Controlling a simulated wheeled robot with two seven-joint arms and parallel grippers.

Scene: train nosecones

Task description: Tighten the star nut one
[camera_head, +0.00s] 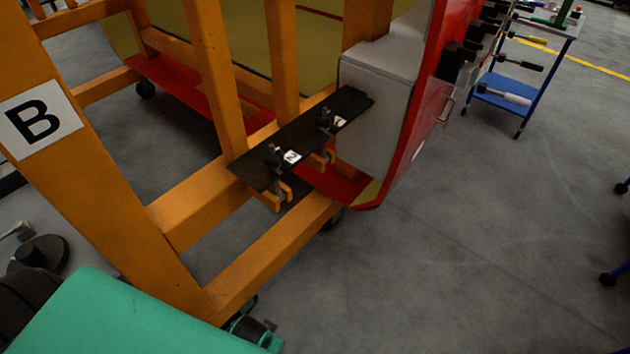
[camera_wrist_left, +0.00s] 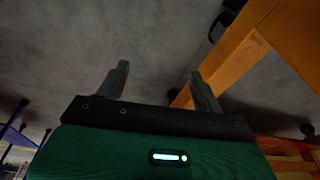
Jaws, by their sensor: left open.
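A black plate (camera_head: 300,138) lies across the orange frame and carries two dark star nuts with white labels. The nut by the label that looks like 1, star nut one (camera_head: 325,119), is on the farther part of the plate, near the white box. The other star nut (camera_head: 272,155) is beside the label 2 on the nearer part. My left gripper (camera_wrist_left: 159,70) is open and empty in the left wrist view, over grey floor beside an orange beam. No star nut shows between its fingers. My right gripper is not in view.
The orange frame (camera_head: 110,190) with sign B (camera_head: 40,118) fills the left. A white box (camera_head: 378,100) and red panel (camera_head: 408,130) stand just right of the plate. A blue-shelved cart (camera_head: 505,92) stands at upper right. Grey floor at right is mostly clear.

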